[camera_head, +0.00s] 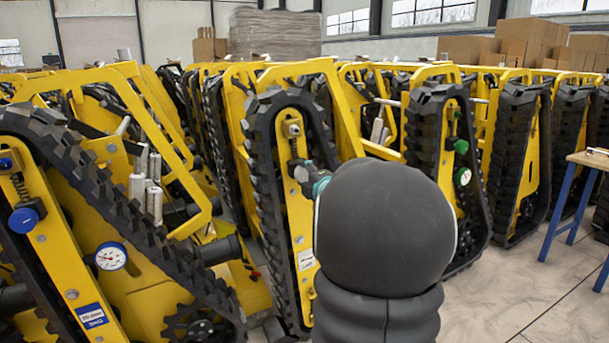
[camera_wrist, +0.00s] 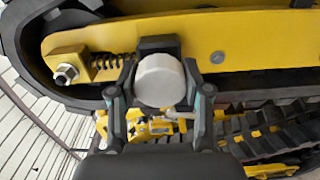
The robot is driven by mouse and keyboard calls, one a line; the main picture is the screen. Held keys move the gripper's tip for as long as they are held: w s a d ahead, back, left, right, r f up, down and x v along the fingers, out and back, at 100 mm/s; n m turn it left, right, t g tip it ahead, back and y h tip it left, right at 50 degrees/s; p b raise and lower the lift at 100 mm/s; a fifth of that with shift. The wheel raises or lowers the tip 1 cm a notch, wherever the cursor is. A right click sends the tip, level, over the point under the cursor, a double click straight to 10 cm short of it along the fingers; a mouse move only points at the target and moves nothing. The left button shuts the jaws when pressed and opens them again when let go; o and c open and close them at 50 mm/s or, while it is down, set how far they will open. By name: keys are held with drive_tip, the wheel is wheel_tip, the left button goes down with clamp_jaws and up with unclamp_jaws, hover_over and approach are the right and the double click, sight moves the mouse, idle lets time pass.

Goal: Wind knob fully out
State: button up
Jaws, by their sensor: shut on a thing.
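A pale round knob (camera_wrist: 160,80) sits on the side of a yellow track carrier in the wrist view. My gripper (camera_wrist: 154,94) has one finger on each side of the knob and is shut on it. In the head view my gripper (camera_head: 312,178) reaches the upper part of the middle carrier (camera_head: 297,215). My dark arm hides much of this area, and the knob there is mostly covered. A spring on a threaded rod with a nut (camera_wrist: 66,75) lies left of the knob in the wrist view.
A carrier with a blue knob (camera_head: 23,220) and a dial gauge (camera_head: 111,257) stands at the left. Another with a green knob (camera_head: 461,146) and gauge (camera_head: 463,177) stands at the right. A table (camera_head: 592,161) is at the far right. Floor (camera_head: 530,290) is clear at the right.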

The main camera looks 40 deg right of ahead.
drive_tip(key=n, duration=0.5)
idle(0.6)
drive_tip(key=o, duration=1.2)
drive_tip(key=shift+c, duration=0.2)
drive_tip(key=v, duration=1.2)
